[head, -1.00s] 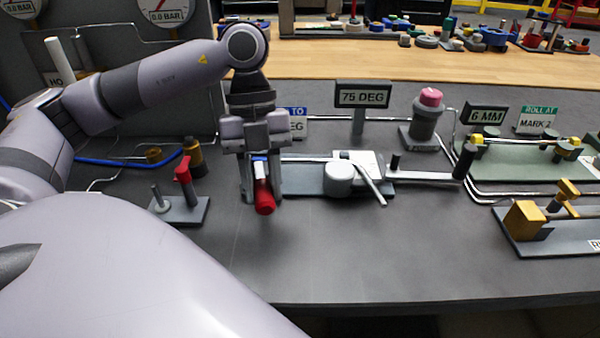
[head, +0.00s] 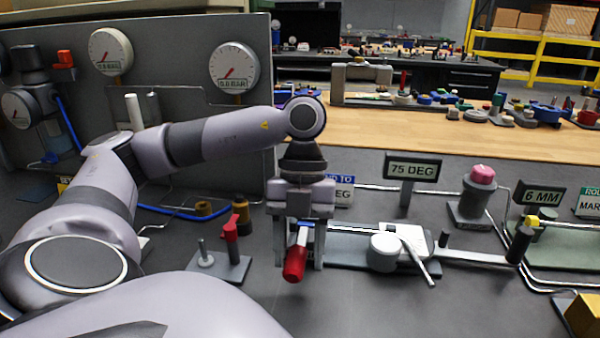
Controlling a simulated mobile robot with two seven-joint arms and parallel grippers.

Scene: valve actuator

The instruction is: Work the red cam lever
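A lever with a red grip (head: 294,264) points toward me at the left end of a grey base plate (head: 347,250). My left gripper (head: 298,258) is over it, pointing down. Its two fingers are apart, one on each side of the red grip, with gaps visible, so it looks open around the lever. The gripper hides the lever's far end. A second, smaller red lever (head: 230,228) stands on a post on a small grey plate (head: 232,268) to the left. I cannot tell by label which is the cam lever. My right gripper is not in view.
A white cylinder (head: 383,252) with a pale bar (head: 418,262) sits right of the gripper. A black-knobbed arm (head: 519,243) and a pink-topped button (head: 482,176) lie farther right. A "75 DEG" sign (head: 412,168) stands behind. Gauges hang on the left panel.

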